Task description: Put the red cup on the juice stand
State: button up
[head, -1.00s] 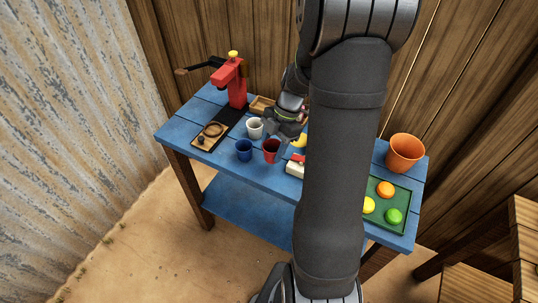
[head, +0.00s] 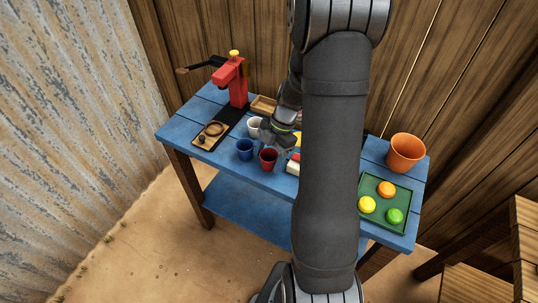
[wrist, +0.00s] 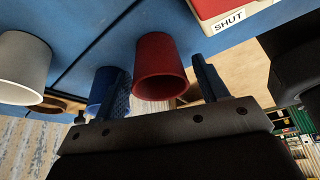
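The red cup (head: 268,159) stands near the front edge of the blue table, right of the blue cup (head: 245,149). My gripper (head: 275,140) is low behind the red cup. In the wrist view the red cup (wrist: 160,65) shows between the two open fingers (wrist: 163,86), with only narrow gaps at its sides; I cannot tell whether they touch it. A red juice press (head: 232,82) with a yellow knob stands at the table's back left. In front of it is a wooden stand (head: 199,139) with a round ring, with nothing on it.
A white cup (head: 254,124) stands behind the blue cup. A red and white box (wrist: 218,12) marked SHUT is close to the red cup. A green tray (head: 379,210) of fruit and an orange pot (head: 405,152) are at the right. My arm hides the table's middle.

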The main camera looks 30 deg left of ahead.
aim_at(263, 162)
jog(key=shift+r, duration=0.15)
jog(key=v, duration=1.2)
jog(key=x, duration=1.2)
jog(key=shift+r, duration=1.95)
